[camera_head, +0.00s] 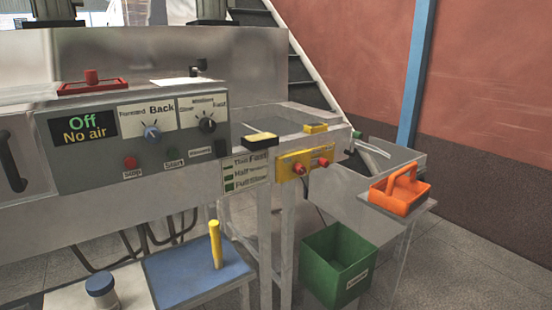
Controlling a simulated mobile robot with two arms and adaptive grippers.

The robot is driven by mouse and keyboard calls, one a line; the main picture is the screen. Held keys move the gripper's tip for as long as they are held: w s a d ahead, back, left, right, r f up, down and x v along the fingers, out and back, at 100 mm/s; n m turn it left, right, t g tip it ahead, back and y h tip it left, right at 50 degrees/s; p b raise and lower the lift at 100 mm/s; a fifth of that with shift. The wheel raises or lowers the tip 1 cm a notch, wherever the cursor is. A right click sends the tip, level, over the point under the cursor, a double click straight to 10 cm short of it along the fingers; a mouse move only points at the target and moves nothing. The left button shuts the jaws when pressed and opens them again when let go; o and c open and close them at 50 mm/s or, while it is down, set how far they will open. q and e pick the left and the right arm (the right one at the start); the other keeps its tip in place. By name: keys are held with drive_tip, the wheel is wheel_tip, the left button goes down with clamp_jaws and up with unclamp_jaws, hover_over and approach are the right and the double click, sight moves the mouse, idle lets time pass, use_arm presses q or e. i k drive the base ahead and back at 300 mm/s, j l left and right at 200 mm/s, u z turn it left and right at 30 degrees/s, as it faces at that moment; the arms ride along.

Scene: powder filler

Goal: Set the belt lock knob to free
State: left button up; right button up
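No label in the head view reads belt lock or free, so I cannot tell which control is the belt lock knob. The grey control panel (75,165) has a blue-faced knob (152,134) under Forward/Back and a black knob (207,125) under Slow/Medium/Fast. A yellow plate (309,154) to the right carries two red knobs (299,168) (323,162). A red knob (91,76) stands on a red plate (94,87) on top of the machine. A small black knob (199,65) is at the top edge. Neither of my grippers is in view.
A display (90,130) reads "Off, No air". Below are a blue platform (190,278) with a yellow post (216,243), a lidded jar (102,291) and a green bin (335,262). An orange handled carrier (400,191) sits at the right. Floor at lower right is clear.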

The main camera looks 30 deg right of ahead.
sight(323, 163)
drive_tip(key=z, duration=1.25)
